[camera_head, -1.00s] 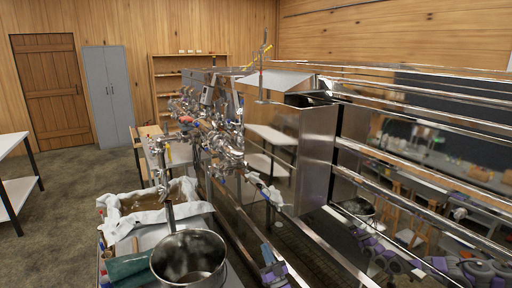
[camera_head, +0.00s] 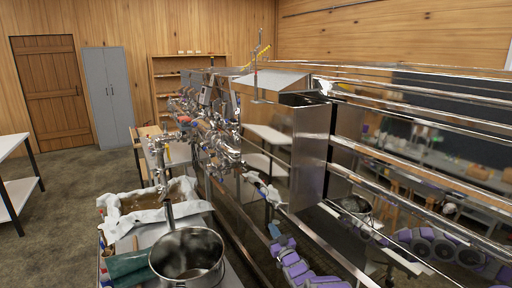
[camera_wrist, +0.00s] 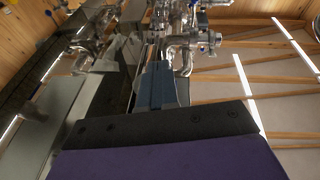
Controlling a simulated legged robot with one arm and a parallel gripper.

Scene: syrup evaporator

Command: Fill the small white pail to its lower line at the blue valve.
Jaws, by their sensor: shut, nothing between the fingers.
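My gripper (camera_head: 273,231) is at the lower middle of the head view, beside the long steel evaporator pan (camera_head: 311,150). In the wrist view my gripper (camera_wrist: 157,75) shows its blue-grey fingers together, shut and empty, pointing toward the steel pipework (camera_wrist: 182,45). Small blue handles (camera_wrist: 204,49) show on these fittings; I cannot tell which is the blue valve. In the head view the cluster of fittings (camera_head: 215,135) stands beyond my gripper, with small coloured handles. I cannot make out a small white pail in either view.
Steel rails (camera_head: 415,185) run along the right. Open floor (camera_head: 60,220) lies left.

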